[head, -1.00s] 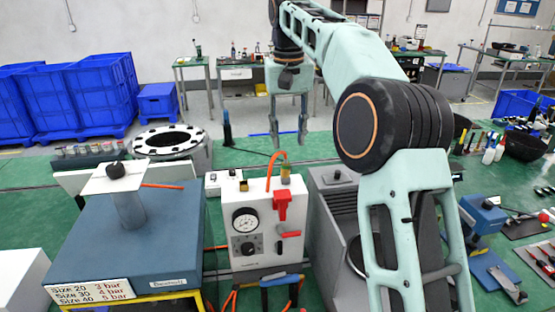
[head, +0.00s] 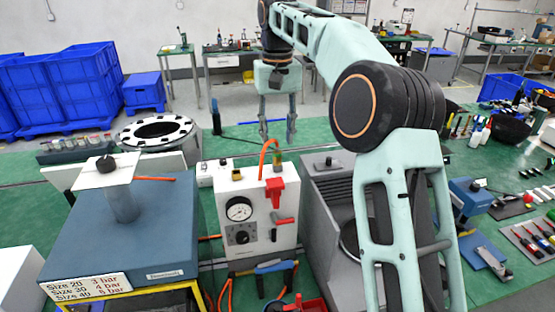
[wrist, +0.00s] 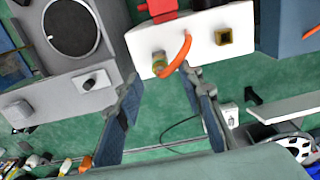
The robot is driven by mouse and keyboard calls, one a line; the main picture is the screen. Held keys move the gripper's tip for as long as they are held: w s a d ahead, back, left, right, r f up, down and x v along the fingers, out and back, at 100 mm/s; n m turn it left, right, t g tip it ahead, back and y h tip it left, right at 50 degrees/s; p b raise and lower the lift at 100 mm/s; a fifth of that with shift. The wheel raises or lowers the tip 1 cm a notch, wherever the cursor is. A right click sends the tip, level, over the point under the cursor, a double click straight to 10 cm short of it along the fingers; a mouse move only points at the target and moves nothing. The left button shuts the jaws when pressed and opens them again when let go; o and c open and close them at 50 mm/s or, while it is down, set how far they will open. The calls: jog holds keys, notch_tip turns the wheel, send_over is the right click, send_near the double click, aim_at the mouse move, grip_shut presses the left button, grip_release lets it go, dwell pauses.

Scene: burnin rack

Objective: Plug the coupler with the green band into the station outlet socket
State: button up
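The white station box (head: 253,215) has a round gauge and a red lever on its front. A coupler (wrist: 159,61) with a greenish band stands on its top, with an orange hose (wrist: 182,53) arching from it. The coupler also shows in the head view (head: 278,168). A square brass socket (wrist: 223,36) with a dark opening sits apart from it on the same top, perhaps the outlet socket. My gripper (head: 277,139) is open and empty, pointing down above the station. In the wrist view its fingertips (wrist: 161,79) lie on either side of the coupler, not visibly touching it.
A grey machine (head: 325,190) stands close to the right of the station. A blue block (head: 120,230) with a white plate on a post stands left. A black-and-white ring (head: 157,132) lies behind. Tools crowd the right side.

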aim_at(277, 151)
jog(key=shift+f+b, duration=1.2)
jog(key=shift+f, duration=1.75)
jog(key=shift+p, duration=0.75)
jog(key=shift+c, duration=0.2)
grip_shut()
jog(key=shift+r+p, duration=0.9)
jog(key=shift+r, duration=2.05)
